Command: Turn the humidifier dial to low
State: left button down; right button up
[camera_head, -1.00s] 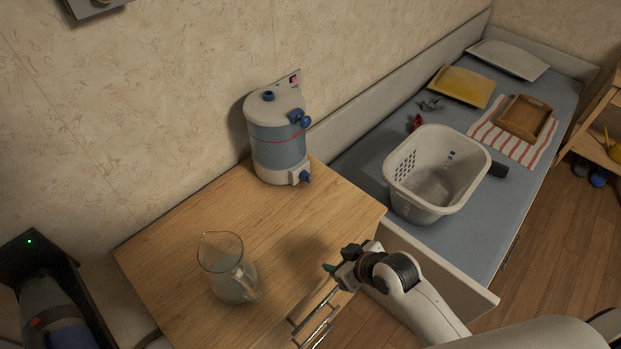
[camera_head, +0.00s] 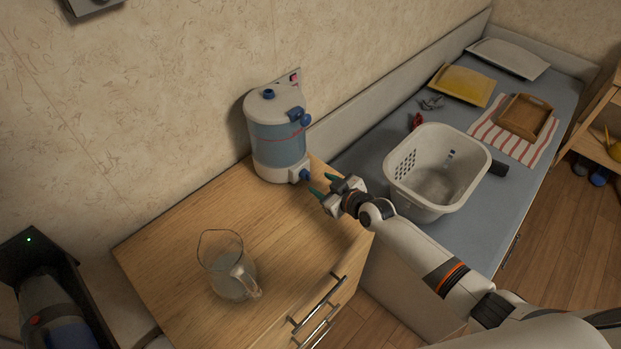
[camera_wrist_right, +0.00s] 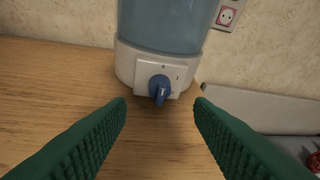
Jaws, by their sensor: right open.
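The humidifier (camera_head: 277,138) stands upright at the back of the wooden cabinet top, against the wall. It has a white base and lid and a blue-grey tank. Its blue dial (camera_head: 305,175) is low on the base; in the right wrist view the dial (camera_wrist_right: 159,88) sits on a white plate with small marks, a "0" above it. My right gripper (camera_head: 322,184) is open and empty, just in front of the dial and apart from it. In the wrist view its green fingertips (camera_wrist_right: 160,112) stand on either side below the dial. My left gripper is not in view.
A glass pitcher (camera_head: 228,268) stands on the cabinet top (camera_head: 180,240) toward the front. A white laundry basket (camera_head: 432,200) is on the bench right of my arm. A wall socket (camera_wrist_right: 227,15) is behind the humidifier. The cabinet top between pitcher and humidifier is clear.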

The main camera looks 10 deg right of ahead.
aim_at(309, 178)
jog(key=b+x, duration=0.1)
jog(key=x, duration=0.4)
jog(key=shift+s, duration=0.1)
jog(key=shift+b+x, duration=0.35)
jog(key=shift+x, duration=0.4)
jog(key=shift+c, duration=0.2)
jog(key=c, duration=0.9)
jog(key=shift+c, duration=0.3)
